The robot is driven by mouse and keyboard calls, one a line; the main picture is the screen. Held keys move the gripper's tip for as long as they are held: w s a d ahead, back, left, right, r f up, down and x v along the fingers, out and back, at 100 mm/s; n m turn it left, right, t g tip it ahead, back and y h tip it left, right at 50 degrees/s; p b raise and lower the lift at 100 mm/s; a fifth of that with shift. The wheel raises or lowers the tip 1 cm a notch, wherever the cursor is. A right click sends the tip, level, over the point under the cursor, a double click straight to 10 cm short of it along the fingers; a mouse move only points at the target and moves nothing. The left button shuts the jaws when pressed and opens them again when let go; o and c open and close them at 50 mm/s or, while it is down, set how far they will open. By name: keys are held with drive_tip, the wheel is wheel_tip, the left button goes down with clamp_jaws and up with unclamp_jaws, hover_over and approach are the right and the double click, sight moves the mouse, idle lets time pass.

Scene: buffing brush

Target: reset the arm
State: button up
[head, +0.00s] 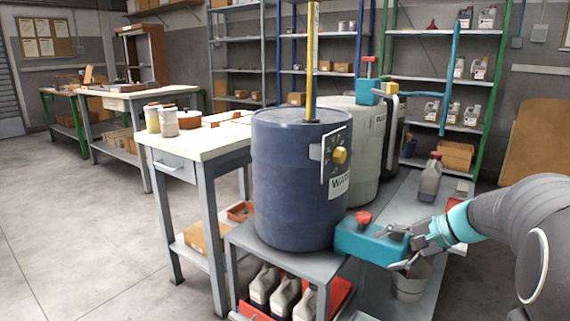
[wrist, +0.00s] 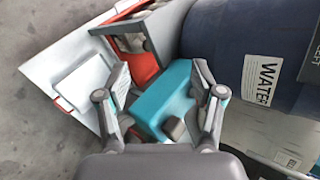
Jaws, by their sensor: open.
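My gripper (head: 389,249) is open at the lower right in the head view, by the right end of a teal block (head: 362,243) with a red knob (head: 363,218) on top. In the wrist view my gripper (wrist: 155,85) has its fingers spread, with the teal block (wrist: 165,98) showing between and beyond them. I cannot tell whether a finger touches it. Nothing is clearly held. My arm reaches in from the right edge of the head view.
A blue WATER barrel (head: 295,180) stands on a grey stand just left of the block. A pale barrel (head: 350,140) stands behind it. A grey bucket (head: 411,283) is below my gripper. A workbench (head: 205,145) is left. Open floor (head: 80,230) lies at far left.

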drive_tip(key=s+a+f+n+g+h, duration=0.1)
drive_tip(key=s+a+f+n+h, duration=0.2)
drive_tip(key=s, duration=0.6)
drive_tip(key=s+a+f+n+g+h, duration=0.1)
drive_tip(key=s+n+g+h, duration=0.2)
drive_tip(key=s, duration=0.6)
drive_tip(key=s+a+r+n+t+h+p, duration=0.1)
drive_tip(key=s+a+r+n+t+h, duration=0.1)
drive_tip(key=s, duration=0.5)
drive_tip(key=shift+a+r+n+t, duration=0.95)
drive_tip(key=shift+a+n, duration=0.35)
drive_tip(key=shift+a, duration=0.2)
